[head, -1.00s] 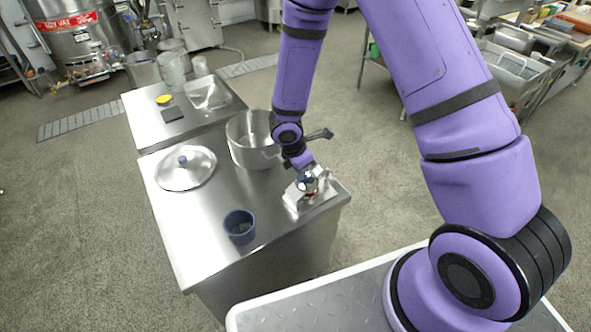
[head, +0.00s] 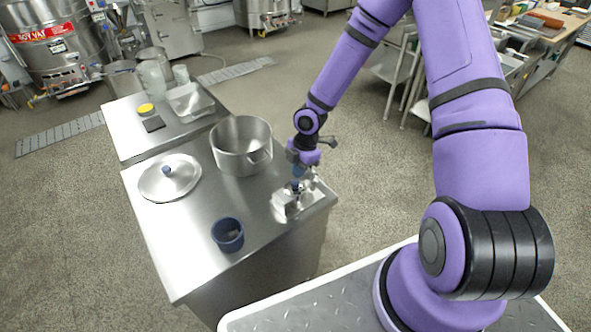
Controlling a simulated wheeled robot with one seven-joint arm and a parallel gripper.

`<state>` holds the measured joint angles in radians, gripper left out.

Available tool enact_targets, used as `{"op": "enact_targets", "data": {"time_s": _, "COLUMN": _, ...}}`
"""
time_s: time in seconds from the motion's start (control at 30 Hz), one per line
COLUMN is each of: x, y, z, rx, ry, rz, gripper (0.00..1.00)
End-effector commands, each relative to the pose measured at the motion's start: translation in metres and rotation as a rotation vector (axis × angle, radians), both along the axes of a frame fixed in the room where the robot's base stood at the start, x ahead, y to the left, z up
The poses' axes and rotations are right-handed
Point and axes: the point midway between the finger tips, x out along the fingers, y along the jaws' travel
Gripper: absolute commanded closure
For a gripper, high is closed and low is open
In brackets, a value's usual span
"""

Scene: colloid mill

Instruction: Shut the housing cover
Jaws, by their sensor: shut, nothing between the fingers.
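The small silver mill housing (head: 285,207) stands at the front right corner of the steel table. My gripper (head: 297,186) points down at its back part, close above it or touching; I cannot tell which. The gripper looks small and dark here, and its fingers are shut with nothing between them. The housing cover cannot be told apart clearly from the rest of the shiny metal, and my gripper and wrist hide part of it, so I cannot tell how far open it is.
A steel pot (head: 240,146) stands behind the mill. A round lid with a blue knob (head: 169,178) and a blue cup (head: 228,235) are on the steel table (head: 190,258). A side table holds a clear tray (head: 190,102), a yellow item (head: 146,109) and a dark pad (head: 153,124).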

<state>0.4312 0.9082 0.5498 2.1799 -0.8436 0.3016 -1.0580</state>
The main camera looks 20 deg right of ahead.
Motion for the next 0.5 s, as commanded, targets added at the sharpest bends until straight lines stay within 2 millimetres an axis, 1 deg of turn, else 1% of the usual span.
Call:
{"op": "enact_targets", "data": {"time_s": 0.07, "x": 0.001, "y": -0.005, "z": -0.004, "rx": 0.039, "ry": 0.011, "rz": -0.009, "gripper": 1.0}}
{"op": "enact_targets", "data": {"time_s": 0.5, "x": 0.005, "y": -0.019, "z": -0.021, "rx": 0.246, "ry": 0.066, "rz": -0.007, "gripper": 1.0}}
